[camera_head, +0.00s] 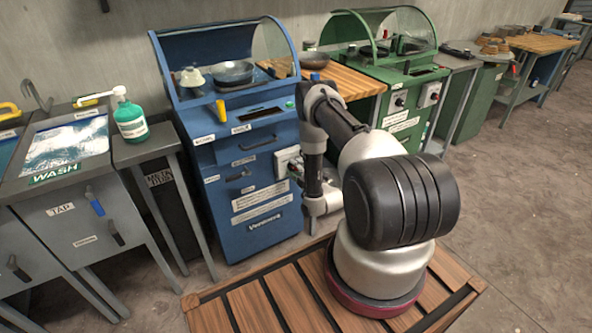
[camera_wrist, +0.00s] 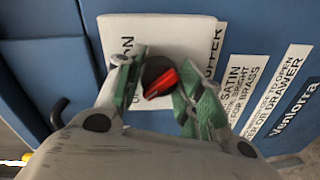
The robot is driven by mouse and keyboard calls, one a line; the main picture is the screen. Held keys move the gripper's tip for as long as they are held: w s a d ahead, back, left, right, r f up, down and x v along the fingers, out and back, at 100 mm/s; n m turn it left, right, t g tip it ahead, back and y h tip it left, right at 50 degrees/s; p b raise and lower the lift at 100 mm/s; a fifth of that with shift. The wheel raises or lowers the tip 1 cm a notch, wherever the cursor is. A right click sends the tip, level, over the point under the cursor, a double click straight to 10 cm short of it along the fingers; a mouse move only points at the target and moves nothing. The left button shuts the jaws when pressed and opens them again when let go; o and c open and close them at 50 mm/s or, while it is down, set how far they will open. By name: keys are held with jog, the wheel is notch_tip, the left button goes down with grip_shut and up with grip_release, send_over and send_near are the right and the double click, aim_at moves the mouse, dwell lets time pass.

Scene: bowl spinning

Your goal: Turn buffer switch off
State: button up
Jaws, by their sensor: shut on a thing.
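The buffer switch is a black round knob with a red pointer (camera_wrist: 160,82), mounted on a white plate (camera_wrist: 165,35) on the front of the blue machine (camera_head: 250,170). In the wrist view my gripper (camera_wrist: 160,88) has its green-padded fingers on either side of the knob and is shut on it. The red pointer is tilted, running from lower left to upper right in that view. Lettering on the plate is partly covered by the fingers and knob. In the head view my gripper (camera_head: 297,170) is at the right side of the blue front, and the knob is hidden.
Labels reading "SATIN" (camera_wrist: 235,85) and "Venlorra" (camera_wrist: 295,110) lie right of the switch. A black handle (camera_wrist: 58,113) sticks out at left. A green machine (camera_head: 400,95) stands right of the blue one; a wash table (camera_head: 60,180) stands left. Floor at right is clear.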

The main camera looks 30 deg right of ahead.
jog(key=shift+n, duration=0.5)
jog(key=o, duration=1)
jog(key=s, duration=1.2)
jog(key=shift+d+r, duration=0.15)
jog(key=shift+r, duration=0.25)
